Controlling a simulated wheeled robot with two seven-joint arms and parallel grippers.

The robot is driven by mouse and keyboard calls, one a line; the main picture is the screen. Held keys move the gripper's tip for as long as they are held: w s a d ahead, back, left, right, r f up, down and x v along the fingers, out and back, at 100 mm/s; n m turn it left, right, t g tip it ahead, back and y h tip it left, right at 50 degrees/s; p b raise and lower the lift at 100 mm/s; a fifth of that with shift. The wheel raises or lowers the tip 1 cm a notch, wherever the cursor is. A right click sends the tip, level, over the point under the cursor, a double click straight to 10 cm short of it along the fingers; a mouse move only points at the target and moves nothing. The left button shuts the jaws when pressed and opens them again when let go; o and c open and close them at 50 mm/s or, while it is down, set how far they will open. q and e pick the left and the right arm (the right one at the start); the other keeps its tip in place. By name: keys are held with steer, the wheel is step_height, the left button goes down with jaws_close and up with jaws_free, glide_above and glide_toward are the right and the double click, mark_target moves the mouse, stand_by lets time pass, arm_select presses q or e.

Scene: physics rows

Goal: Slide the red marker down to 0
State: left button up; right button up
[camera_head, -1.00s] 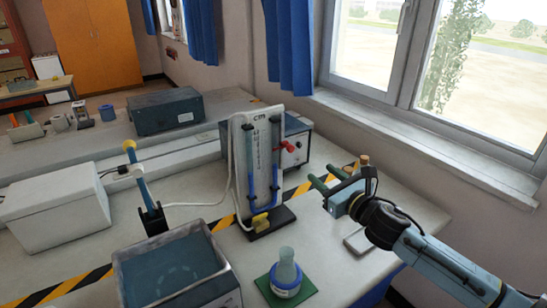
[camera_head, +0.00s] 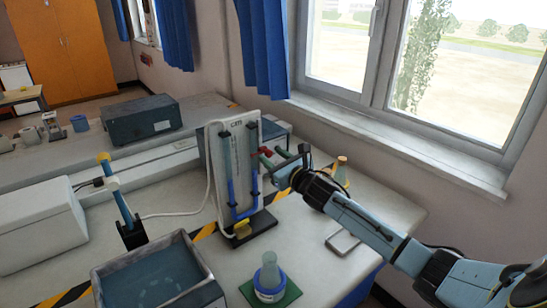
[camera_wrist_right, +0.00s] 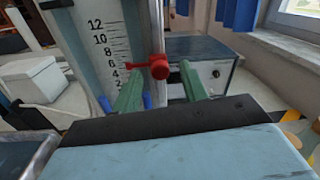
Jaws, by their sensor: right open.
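The red marker (camera_head: 266,152) sits on the right tube of the upright white manometer board (camera_head: 238,140). In the right wrist view the red marker (camera_wrist_right: 158,67) has a round knob and a thin pointer reaching left toward the scale (camera_wrist_right: 108,50), around the 4 and 6 marks; the exact reading is unclear. The 0 mark is not visible there. My right gripper (camera_head: 272,168) is at the board's right side. In the wrist view its green fingers (camera_wrist_right: 161,93) are apart, one on each side of the knob in the picture, not closed on it. My left gripper is not in view.
A flask with a blue ring (camera_head: 269,278) stands on a green mat in front. A water tank (camera_head: 205,290) is at front left. A grey box stands behind the board (camera_wrist_right: 205,68). A cork-topped bottle (camera_head: 341,170) is right of my gripper. A window sill borders the right.

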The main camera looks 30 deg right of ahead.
steer(key=shift+w, duration=0.3)
steer(key=shift+c, duration=0.4)
jaws_close()
step_height(320, 180, down, 7)
steer(key=b, duration=0.5)
steer(key=shift+b, duration=0.3)
steer(key=shift+s+f, duration=0.1)
steer(key=shift+o, duration=0.4)
jaws_free()
